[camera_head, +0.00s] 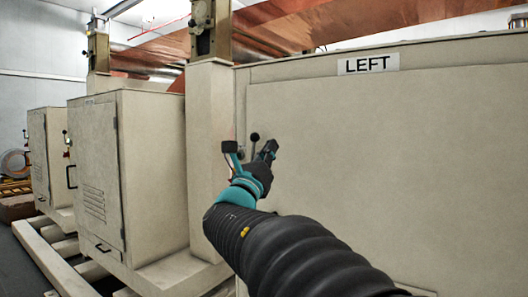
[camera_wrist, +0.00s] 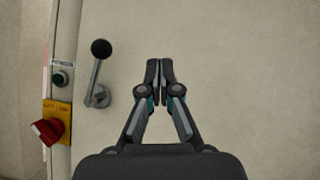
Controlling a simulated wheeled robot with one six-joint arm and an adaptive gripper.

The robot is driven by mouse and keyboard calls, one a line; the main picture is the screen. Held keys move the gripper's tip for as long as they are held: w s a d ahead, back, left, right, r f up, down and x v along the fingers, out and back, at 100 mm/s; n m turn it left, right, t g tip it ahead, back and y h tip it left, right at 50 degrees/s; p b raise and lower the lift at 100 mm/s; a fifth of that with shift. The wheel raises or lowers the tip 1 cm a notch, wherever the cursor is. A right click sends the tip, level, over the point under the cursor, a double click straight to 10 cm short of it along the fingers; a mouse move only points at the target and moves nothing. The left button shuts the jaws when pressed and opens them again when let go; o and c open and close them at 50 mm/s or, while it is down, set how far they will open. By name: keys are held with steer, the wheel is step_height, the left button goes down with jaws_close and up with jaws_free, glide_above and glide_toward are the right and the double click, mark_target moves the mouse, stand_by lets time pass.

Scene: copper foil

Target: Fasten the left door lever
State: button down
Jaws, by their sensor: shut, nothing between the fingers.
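The left door lever (camera_wrist: 94,80) has a grey arm and a round black knob (camera_wrist: 101,47). In the wrist view its arm rises from a pivot low down, nearly upright with a slight tilt to the right. The lever also shows in the head view (camera_head: 254,138), just behind my gripper. It is mounted on a beige door (camera_head: 340,150) under a "LEFT" label (camera_head: 368,64). My gripper (camera_wrist: 159,63) is shut and empty, to the right of the lever and apart from it. It also shows in the head view (camera_head: 270,147).
A red rotary switch (camera_wrist: 47,130) on a yellow plate and a dark button (camera_wrist: 62,79) sit left of the lever. A beige post (camera_head: 212,140) stands left of the door. More beige cabinets (camera_head: 150,160) stand further left. The door surface right of my gripper is clear.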

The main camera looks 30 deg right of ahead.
steer(key=s+a+f, duration=0.1)
steer(key=s+a, duration=0.3)
steer(key=s, duration=0.1)
steer(key=shift+s+a+f+b, duration=0.15)
steer(key=shift+s+a+b, duration=0.05)
steer(key=shift+s+b, duration=0.1)
steer(key=s+d+f+m+g+y, duration=0.1)
steer(key=s+f+m+g+y, duration=0.15)
steer(key=f+m, duration=0.5)
steer(key=s+f+m+g+y, duration=0.2)
steer(key=f+m+g+y, duration=0.15)
steer(key=f, duration=0.65)
steer(key=s+d+f+m+g+y, duration=0.1)
steer(key=s+f+m+g+y, duration=0.15)
steer(key=f+m, duration=0.45)
steer(key=s+a+f+m+y, duration=0.5)
steer(key=a+f+y, duration=0.2)
steer(key=a+f, duration=0.3)
steer(key=s+a+f+m+t+y+p, duration=0.1)
steer(key=s+a+m+y, duration=0.3)
steer(key=a, duration=0.6)
steer(key=shift+s+f+y, duration=0.65)
steer(key=shift+s, duration=0.65)
